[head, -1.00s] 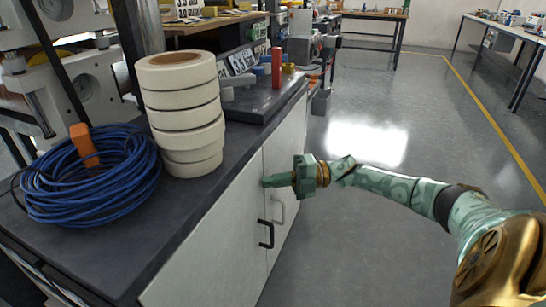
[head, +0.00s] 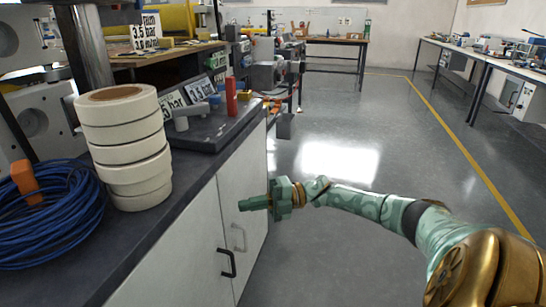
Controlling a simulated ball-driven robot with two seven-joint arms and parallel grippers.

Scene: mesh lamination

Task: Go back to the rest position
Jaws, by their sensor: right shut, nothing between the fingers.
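My right arm comes in from the lower right, and its gripper (head: 243,205) points left in front of the white cabinet doors. The gripper is shut and empty, apart from the cabinet's handles as far as I can see. The forearm is green with a gold elbow and hangs over the bare floor. My left gripper is not in view.
A dark-topped cabinet (head: 150,225) runs along the left. On it are a stack of white rolls (head: 127,145), a coil of blue cable (head: 60,225) and an upright red part (head: 231,97). Grey floor (head: 340,255) is open to the right, with benches (head: 490,65) beyond.

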